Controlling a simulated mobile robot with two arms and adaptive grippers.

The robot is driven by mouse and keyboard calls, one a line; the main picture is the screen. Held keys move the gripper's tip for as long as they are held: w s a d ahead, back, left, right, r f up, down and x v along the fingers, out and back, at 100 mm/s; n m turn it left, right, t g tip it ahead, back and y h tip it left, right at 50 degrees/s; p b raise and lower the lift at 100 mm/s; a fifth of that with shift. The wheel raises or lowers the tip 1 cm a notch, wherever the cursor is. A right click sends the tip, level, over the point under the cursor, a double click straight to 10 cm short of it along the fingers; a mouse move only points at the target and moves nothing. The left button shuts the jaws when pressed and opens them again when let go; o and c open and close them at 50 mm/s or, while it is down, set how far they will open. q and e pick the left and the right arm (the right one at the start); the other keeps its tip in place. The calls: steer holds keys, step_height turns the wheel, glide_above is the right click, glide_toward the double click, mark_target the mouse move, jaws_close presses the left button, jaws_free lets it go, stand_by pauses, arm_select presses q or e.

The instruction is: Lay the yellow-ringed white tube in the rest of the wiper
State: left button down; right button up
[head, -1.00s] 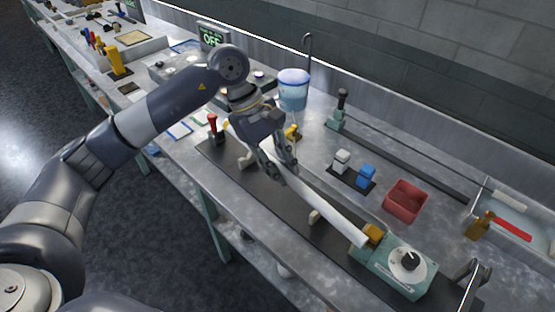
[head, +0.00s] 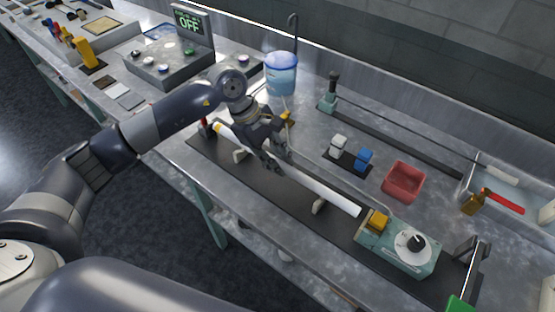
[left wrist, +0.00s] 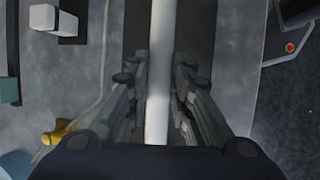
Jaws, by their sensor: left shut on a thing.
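The long white tube (head: 325,193) lies along a dark base strip (head: 208,144), with a yellow ring (head: 218,128) near its left end. My left gripper (head: 272,163) is shut around its middle; the left wrist view shows the tube (left wrist: 159,75) between both fingers. The tube's right end is just short of a yellow block (head: 378,221) on a teal dial box (head: 397,252). Two pale rests (head: 240,155) (head: 318,206) stand near the tube; I cannot tell whether it touches them. I cannot tell for sure which fixture is the wiper. My right gripper is not in view.
A shallow tray (head: 466,195) stands at right. A dark stand (head: 471,252) is by the dial box.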

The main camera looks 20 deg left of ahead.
arm_select(q)
steer(key=shift+f, duration=0.65)
steer(key=shift+f+b, duration=0.25)
steer(key=shift+b, duration=0.05)
steer(key=shift+f+b, duration=0.25)
steer(key=shift+b, duration=0.1)
steer(key=c, duration=1.4)
jaws_free()
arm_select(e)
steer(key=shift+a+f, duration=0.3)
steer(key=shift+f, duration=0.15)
arm_select(q)
steer(key=shift+r, duration=0.15)
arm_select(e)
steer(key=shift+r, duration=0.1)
